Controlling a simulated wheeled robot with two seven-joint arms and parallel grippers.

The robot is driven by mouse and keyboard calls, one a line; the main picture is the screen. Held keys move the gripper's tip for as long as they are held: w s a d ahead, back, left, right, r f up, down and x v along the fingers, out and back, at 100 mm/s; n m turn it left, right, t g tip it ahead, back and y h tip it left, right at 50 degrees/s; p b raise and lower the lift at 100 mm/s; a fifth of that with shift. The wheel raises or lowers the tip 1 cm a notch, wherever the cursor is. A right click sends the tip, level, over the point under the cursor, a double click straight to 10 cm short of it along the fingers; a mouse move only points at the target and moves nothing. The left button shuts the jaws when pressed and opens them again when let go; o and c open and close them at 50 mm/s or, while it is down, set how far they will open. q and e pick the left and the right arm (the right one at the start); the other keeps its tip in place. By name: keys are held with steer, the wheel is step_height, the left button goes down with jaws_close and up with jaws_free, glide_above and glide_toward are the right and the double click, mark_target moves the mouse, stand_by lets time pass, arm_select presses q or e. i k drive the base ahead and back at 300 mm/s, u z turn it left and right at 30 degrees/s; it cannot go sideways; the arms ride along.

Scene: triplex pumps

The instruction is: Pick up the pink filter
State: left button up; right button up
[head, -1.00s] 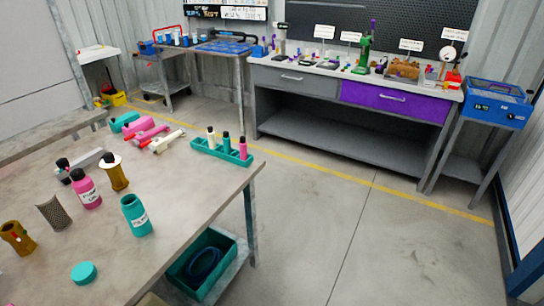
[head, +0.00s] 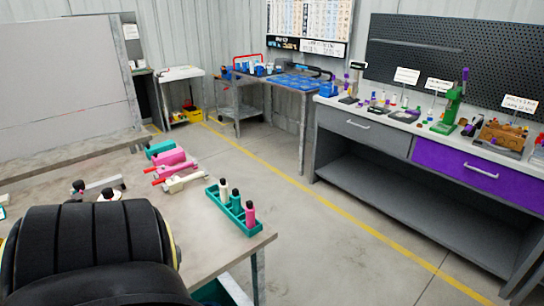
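A pink pump-like body (head: 172,159) lies at the back of the near table, between a teal one (head: 160,149) and a cream one (head: 184,181). A small pink bottle with a dark cap (head: 250,214) stands at the front end of the teal rack (head: 227,207). I cannot tell which pink thing is the filter. Any larger pink bottle on the near side of the table is hidden behind a black ribbed part of my own arm. Neither of my grippers shows.
The near table (head: 215,255) has bare room around the rack, and its right edge is close to it. Grey floor with a yellow line (head: 330,203) separates it from a grey bench with a purple drawer (head: 480,176). A blue-topped table (head: 285,79) stands at the back.

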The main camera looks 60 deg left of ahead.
mark_target(250, 209)
steer(key=u, duration=0.75)
steer(key=i, duration=0.9)
steer(key=u, duration=0.85)
